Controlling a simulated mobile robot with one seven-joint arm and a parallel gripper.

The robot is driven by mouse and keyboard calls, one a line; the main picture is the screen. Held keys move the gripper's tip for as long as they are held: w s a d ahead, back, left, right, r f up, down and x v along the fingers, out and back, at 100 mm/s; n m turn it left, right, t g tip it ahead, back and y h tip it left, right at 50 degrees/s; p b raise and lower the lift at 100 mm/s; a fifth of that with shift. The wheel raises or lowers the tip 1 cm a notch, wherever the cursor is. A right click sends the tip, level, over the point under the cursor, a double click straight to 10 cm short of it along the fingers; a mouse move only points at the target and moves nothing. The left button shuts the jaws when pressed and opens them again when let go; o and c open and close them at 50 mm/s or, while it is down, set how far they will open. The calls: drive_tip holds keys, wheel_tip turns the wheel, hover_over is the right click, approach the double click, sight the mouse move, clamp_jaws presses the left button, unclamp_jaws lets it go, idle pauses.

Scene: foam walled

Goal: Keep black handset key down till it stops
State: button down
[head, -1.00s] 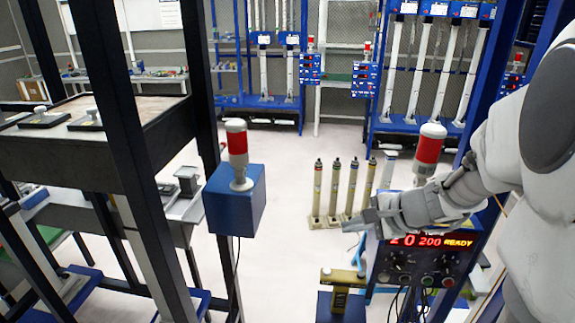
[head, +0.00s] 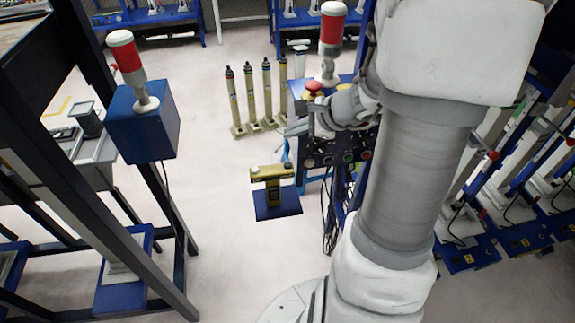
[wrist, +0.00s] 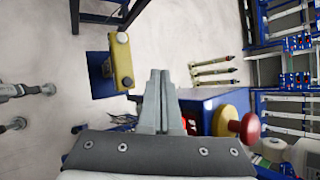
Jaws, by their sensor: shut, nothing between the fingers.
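A yellow handset (head: 272,173) stands on a blue base (head: 277,204) left of the control box in the head view. In the wrist view the handset (wrist: 121,62) lies ahead and left of my fingers, with round ends and a dark part (wrist: 107,68) at its side. I cannot make out for certain which part is the black key. My gripper (wrist: 160,75) is shut and empty, its two fingertips together, with a gap in the picture between them and the handset. In the head view my wrist partly hides the control box.
A blue control box (head: 299,95) with buttons and a red-and-white beacon (head: 332,38) stands beside my wrist; cables hang below. A red mushroom button (wrist: 250,129) is close on the right in the wrist view. Several slim posts (head: 267,92) stand behind. Floor around the blue base is clear.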

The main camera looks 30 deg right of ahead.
drive_tip(key=b, duration=0.5)
hover_over(292, 168)
wheel_tip(292, 168, down, 6)
drive_tip(key=shift+f, duration=0.15)
drive_tip(key=shift+f+b, duration=0.65)
drive_tip(key=shift+f, duration=0.1)
idle(1.0)
drive_tip(key=shift+f+b, duration=0.4)
drive_tip(key=shift+b, duration=0.15)
drive_tip(key=shift+f+b, duration=0.5)
drive_tip(key=shift+b, duration=0.1)
idle(1.5)
drive_tip(key=shift+r, duration=0.1)
drive_tip(key=shift+r+p, duration=0.65)
drive_tip(key=shift+r, duration=0.2)
drive_tip(key=shift+r+p, duration=1.95)
drive_tip(key=shift+r, duration=0.55)
